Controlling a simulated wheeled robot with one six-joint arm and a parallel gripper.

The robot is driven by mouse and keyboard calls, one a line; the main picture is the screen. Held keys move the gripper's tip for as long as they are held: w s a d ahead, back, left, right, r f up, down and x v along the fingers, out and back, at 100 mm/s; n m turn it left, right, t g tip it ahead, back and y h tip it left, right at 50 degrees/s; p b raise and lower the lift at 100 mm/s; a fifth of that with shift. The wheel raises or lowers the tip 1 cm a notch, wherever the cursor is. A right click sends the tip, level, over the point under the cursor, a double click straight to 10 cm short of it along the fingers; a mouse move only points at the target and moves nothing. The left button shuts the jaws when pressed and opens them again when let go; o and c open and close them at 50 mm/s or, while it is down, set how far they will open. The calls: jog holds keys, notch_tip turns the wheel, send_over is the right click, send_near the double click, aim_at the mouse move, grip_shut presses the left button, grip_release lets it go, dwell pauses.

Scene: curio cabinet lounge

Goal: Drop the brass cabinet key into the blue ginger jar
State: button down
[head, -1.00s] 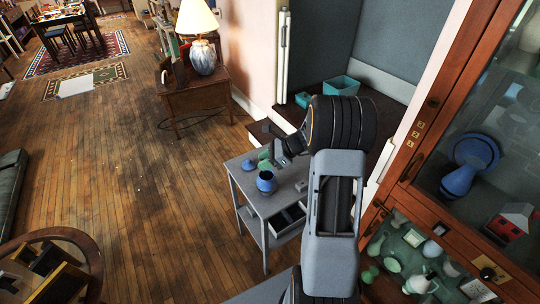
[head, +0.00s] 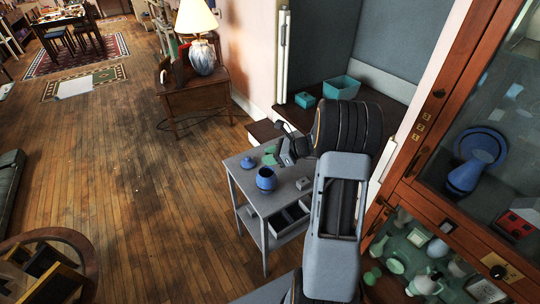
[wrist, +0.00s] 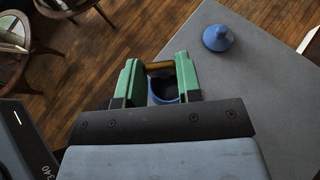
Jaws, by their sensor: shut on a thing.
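The blue ginger jar (head: 265,180) stands upright and open on a small grey table. Its blue lid (head: 248,162) lies apart on the tabletop and also shows in the wrist view (wrist: 217,39). My gripper (head: 270,156) is over the table, just behind the jar in the head view. In the wrist view its green fingers (wrist: 160,80) are shut on the brass cabinet key (wrist: 159,66). The jar's dark mouth (wrist: 164,88) shows between and beyond the fingers, partly hidden by them. I cannot tell the key's exact height above the jar.
The grey table (head: 258,202) has an open compartmented drawer (head: 290,218) at the front right and a small grey object (head: 303,183) on top. A glass-fronted wooden cabinet (head: 411,190) stands close on the right. A wooden side table with a lamp (head: 197,97) stands behind. Open floor lies left.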

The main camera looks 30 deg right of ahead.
jog(key=shift+f+b, duration=1.8)
jog(key=shift+f, duration=0.8)
jog(key=c, duration=0.7)
grip_release()
jog(key=v, duration=1.3)
jog(key=shift+s+d+r, duration=0.1)
jog(key=shift+s+d, duration=0.15)
jog(key=shift+d, duration=0.1)
